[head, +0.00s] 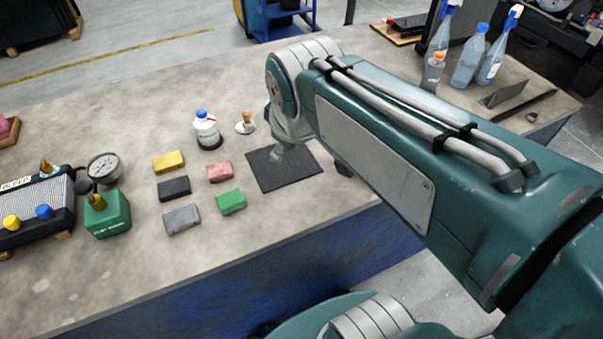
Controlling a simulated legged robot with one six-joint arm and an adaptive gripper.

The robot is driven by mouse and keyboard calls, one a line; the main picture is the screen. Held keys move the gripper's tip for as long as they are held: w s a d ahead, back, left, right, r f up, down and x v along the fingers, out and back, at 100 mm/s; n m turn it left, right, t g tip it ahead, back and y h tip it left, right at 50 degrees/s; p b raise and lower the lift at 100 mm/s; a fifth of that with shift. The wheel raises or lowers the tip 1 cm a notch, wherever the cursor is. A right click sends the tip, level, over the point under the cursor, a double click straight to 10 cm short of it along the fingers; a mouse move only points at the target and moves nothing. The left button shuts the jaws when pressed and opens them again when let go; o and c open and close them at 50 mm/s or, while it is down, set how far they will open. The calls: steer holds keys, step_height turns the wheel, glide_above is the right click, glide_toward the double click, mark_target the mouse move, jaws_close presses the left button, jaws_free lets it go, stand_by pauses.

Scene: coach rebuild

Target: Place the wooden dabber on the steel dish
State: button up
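The wooden dabber (247,117) is a small tan piece, upright in the middle of the bench just left of my arm. A small pale, shiny round dish (241,128), which looks like the steel dish, shows at its foot. From this angle I cannot tell whether the dabber rests on the dish or stands just behind it. My arm bends down to the right of them, over a black mat. The forearm and wrist hide most of my gripper; only a dark part shows below the arm (342,167). Its fingers and anything between them cannot be made out.
A white bottle with a blue cap (206,129) stands left of the dabber. Several coloured blocks (173,188) lie in front of it. The black mat (262,176) lies near the front edge. A gauge (104,167) and green box (107,215) stand left; spray bottles (470,60) stand back right.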

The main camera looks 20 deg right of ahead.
steer(key=s+f+m, duration=0.3)
steer(key=s+m, duration=0.2)
steer(key=s, duration=0.2)
steer(key=shift+m+t+y, duration=0.3)
steer(key=shift+m, duration=0.1)
steer(key=shift+a, duration=0.1)
stand_by(0.6)
